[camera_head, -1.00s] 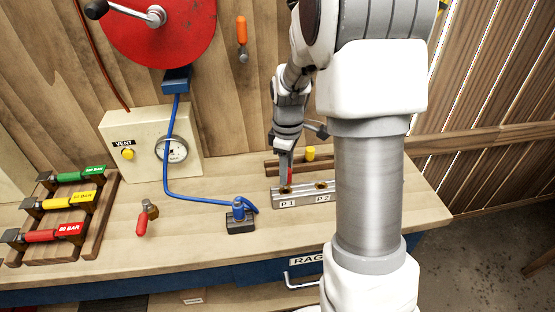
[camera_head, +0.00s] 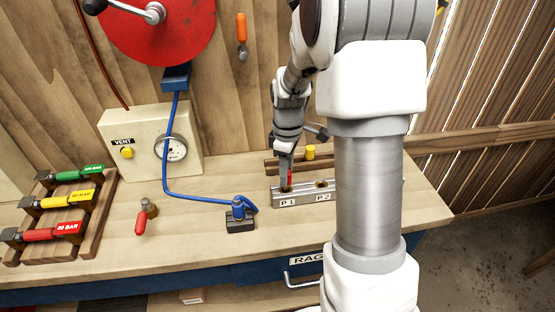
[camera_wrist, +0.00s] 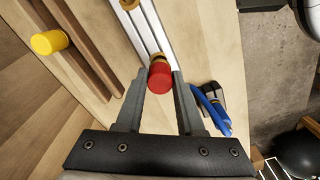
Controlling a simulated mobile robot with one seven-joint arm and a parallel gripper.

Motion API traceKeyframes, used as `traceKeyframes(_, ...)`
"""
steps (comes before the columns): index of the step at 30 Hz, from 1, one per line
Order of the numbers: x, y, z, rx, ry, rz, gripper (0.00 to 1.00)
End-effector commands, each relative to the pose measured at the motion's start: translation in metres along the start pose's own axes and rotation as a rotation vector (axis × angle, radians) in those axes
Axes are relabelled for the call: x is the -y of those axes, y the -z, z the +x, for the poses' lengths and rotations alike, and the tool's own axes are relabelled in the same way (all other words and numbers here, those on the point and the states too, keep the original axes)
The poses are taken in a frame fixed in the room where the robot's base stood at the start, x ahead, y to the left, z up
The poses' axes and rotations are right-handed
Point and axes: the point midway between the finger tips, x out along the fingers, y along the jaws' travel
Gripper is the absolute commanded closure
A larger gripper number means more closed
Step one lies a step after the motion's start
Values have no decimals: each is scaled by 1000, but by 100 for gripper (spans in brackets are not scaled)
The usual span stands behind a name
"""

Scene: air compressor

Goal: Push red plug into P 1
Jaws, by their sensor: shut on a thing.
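The red plug (camera_head: 290,176) stands over the P 1 port of the metal block (camera_head: 306,202), which is labelled P 1 on its left and P 2 on its right. My gripper (camera_head: 286,182) points down at P 1 and is shut on the plug. In the wrist view the red plug (camera_wrist: 160,78) sits between the fingertips (camera_wrist: 160,84), with the brass rim of the port (camera_wrist: 159,57) just beyond it. How deep the plug sits is hidden. The P 2 port (camera_head: 321,185) looks empty.
A yellow plug (camera_head: 310,152) stands in a wooden rack (camera_head: 272,166) behind the block. A blue hose (camera_head: 188,199) ends at a dark fitting (camera_head: 240,222) left of the block. My arm hides the bench at right.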

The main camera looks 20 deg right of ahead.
Motion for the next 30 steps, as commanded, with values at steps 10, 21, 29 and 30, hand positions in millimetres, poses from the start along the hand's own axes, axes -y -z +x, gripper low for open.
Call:
traceKeyframes(10,0,0,10,0,0,0,100)
traceKeyframes(21,0,0,19,0,1,0,100)
traceKeyframes(29,0,0,20,0,1,0,34)
traceKeyframes(30,0,0,20,0,1,0,28)
